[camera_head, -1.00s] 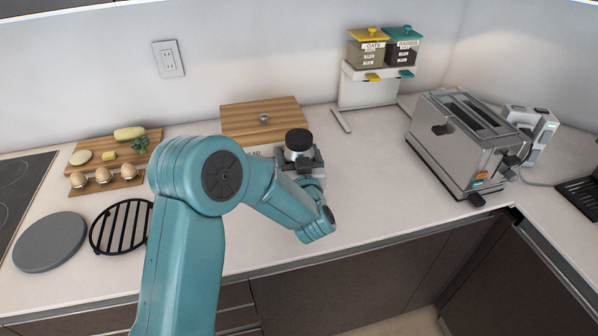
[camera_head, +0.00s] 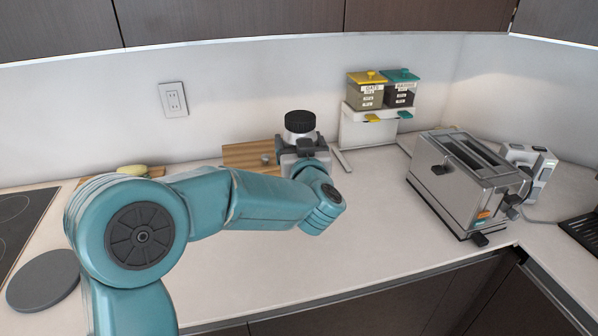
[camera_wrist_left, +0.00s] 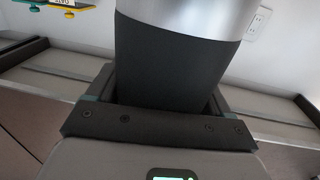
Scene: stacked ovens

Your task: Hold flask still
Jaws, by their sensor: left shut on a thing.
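The flask (camera_head: 299,124) has a black lid and a silver body, and it stands upright in the head view. My left gripper (camera_head: 303,150) is shut on it, and the gripper and arm hide its lower part. My right gripper is in neither view.
An oats and raisins dispenser (camera_head: 350,130) stands behind right of the flask. A steel toaster (camera_head: 455,205) stands to the right. A grey round plate (camera_head: 42,282) lies at left. The counter's middle front is clear.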

